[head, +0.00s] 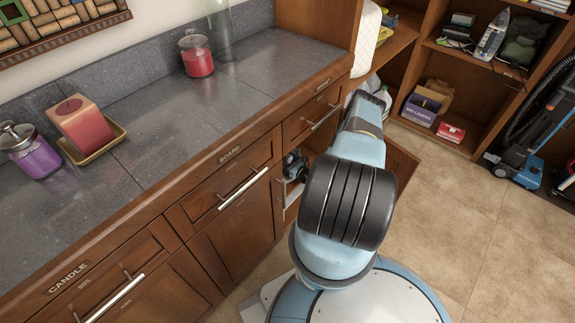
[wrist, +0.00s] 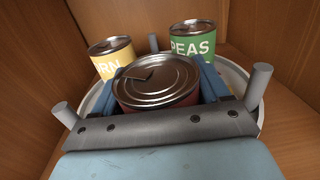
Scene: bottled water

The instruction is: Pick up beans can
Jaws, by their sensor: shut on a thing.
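In the wrist view, my gripper (wrist: 162,76) is shut on a can with a metal ring-pull lid and a red side (wrist: 160,100). Its blue fingers lie on either side of the can. The can stands upright; its label is hidden, so I cannot read whether it says beans. I cannot tell whether its base touches the round tray (wrist: 236,78) below. In the head view, my arm reaches down to the open lower cabinet, and the held can is not visible.
A yellow corn can (wrist: 112,62) stands behind left and a green peas can (wrist: 192,48) behind right, both close. Grey posts (wrist: 258,86) rise from the tray's rim. Wooden cabinet walls (wrist: 40,60) enclose the space. The counter edge (head: 190,165) is beside my arm.

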